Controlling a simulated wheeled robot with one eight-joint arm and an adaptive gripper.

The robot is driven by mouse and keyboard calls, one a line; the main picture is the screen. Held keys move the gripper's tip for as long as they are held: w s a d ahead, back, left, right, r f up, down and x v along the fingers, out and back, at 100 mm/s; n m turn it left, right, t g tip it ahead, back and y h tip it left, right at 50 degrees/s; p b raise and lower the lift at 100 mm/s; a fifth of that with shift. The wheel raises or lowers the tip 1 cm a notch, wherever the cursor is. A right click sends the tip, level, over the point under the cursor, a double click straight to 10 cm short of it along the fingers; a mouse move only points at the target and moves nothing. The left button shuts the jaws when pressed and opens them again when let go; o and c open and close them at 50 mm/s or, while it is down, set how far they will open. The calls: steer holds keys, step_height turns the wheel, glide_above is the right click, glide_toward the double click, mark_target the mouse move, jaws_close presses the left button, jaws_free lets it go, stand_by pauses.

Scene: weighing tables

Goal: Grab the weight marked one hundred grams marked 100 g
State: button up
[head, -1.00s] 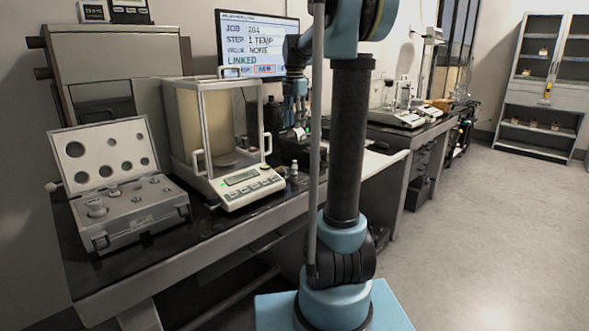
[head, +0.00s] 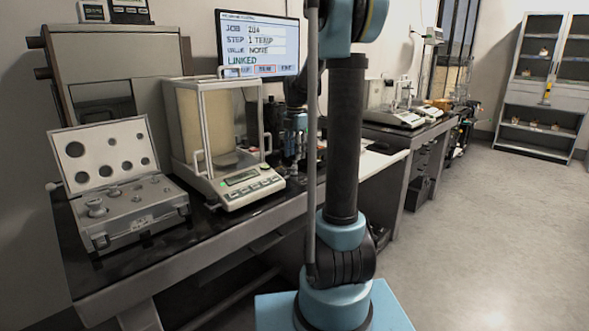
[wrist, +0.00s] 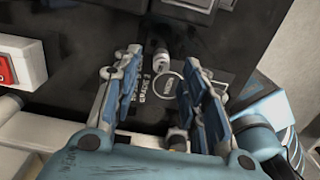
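A small metal weight (wrist: 161,61) stands on the dark table top in the wrist view, between my fingertips and slightly beyond them. I cannot read a mark on it. My gripper (wrist: 162,68) is open, with a finger on either side and clear gaps to the weight. In the head view my gripper (head: 294,140) hangs low over the table, just right of the balance. It largely hides the weight there. Other weights of several sizes (head: 96,208) sit in an open grey case (head: 140,222) at the left; their marks are too small to read.
A glass-sided balance (head: 250,189) stands between the case and my gripper. A monitor (head: 257,43) is behind. Near the weight, the table top carries a printed circle and the word "GRADE" (wrist: 147,90). A white box with a red label (wrist: 5,70) lies left in the wrist view.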

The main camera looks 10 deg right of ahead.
steer(key=shift+f, duration=1.5)
jaws_close()
steer(key=shift+r, duration=0.1)
